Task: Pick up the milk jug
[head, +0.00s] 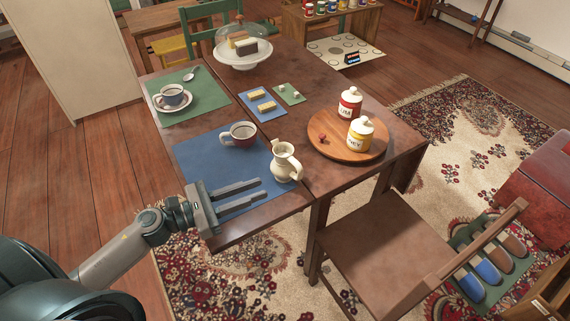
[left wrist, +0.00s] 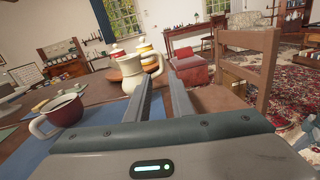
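A cream milk jug (head: 284,163) with a handle stands upright on the wooden table, at the right edge of a blue placemat (head: 205,170). In the left wrist view the jug (left wrist: 131,72) stands just past the fingertips, partly hidden by the left finger. My left gripper (head: 261,191) is open and empty. Its two parallel fingers point at the jug from the left and front, with a small gap to it. In the left wrist view the gripper (left wrist: 160,85) shows its fingers apart with nothing between them. My right gripper is in neither view.
A dark red and white mug (head: 238,136) stands on the placemat, left of the jug. A round wooden board (head: 340,150) with two lidded jars lies behind and right. A wooden chair (head: 385,245) stands at the table's right side.

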